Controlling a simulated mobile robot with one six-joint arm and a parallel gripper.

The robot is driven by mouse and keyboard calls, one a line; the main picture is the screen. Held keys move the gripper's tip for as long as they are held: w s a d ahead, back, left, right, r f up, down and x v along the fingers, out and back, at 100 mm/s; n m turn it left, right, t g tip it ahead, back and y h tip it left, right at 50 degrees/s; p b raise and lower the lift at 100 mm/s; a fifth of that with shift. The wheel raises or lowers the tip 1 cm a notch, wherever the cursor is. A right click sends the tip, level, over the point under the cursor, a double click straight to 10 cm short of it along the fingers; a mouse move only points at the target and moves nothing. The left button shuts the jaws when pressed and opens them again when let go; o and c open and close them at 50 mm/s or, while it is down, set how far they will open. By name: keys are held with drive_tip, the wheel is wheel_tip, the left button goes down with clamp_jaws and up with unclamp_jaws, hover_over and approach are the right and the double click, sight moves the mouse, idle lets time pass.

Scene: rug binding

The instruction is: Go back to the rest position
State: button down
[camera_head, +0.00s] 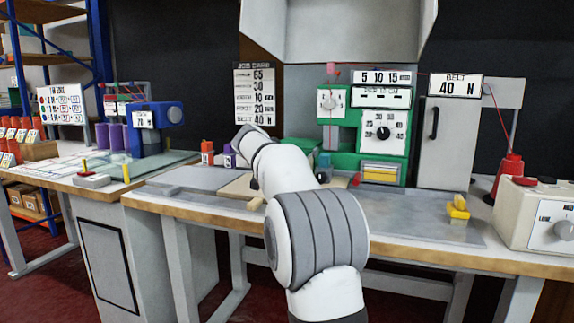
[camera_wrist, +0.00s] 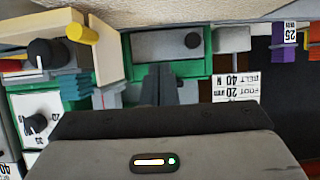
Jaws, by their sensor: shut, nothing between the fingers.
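My gripper (camera_wrist: 163,84) shows in the wrist view as two dark fingers close together, with nothing seen between them. My gripper's fingers cannot be made out there. In the wrist view, which is upside down, parts of the green machine (camera_wrist: 110,103) lie around and beyond the fingers. I cannot tell whether the fingers touch anything.
A job card (camera_head: 255,95) hangs behind the bench. A yellow item (camera_head: 458,208) lies on the bench at right, near a red cone (camera_head: 510,168) and a cream box with a knob (camera_head: 545,215). A side table (camera_head: 90,185) with a blue device (camera_head: 155,125) stands at left.

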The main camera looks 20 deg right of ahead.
drive_tip(key=shift+s+a+f, duration=0.2)
drive_tip(key=shift+s+a, duration=0.45)
drive_tip(key=shift+a, duration=0.3)
drive_tip(key=s+a+r+n+g+y+p, duration=0.2)
drive_tip(key=s+a+r+p, duration=0.3)
drive_tip(key=s+p, duration=0.8)
drive_tip(key=s+a+r+n+g+y+p, duration=0.2)
drive_tip(key=s+a+r+n+y+p, duration=0.2)
drive_tip(key=s+p, duration=1)
drive_tip(key=s+a+r+n+g+y+p, duration=0.2)
drive_tip(key=s+a+r+p, duration=0.4)
drive_tip(key=s+p, duration=0.7)
drive_tip(key=s+a, duration=0.2)
drive_tip(key=s, duration=0.1)
drive_tip(key=shift+s+r+n+g+y+p, duration=0.3)
drive_tip(key=shift+s+r+n+g+y, duration=0.05)
drive_tip(key=shift+r+n+g+y, duration=0.05)
drive_tip(key=shift+d, duration=0.15)
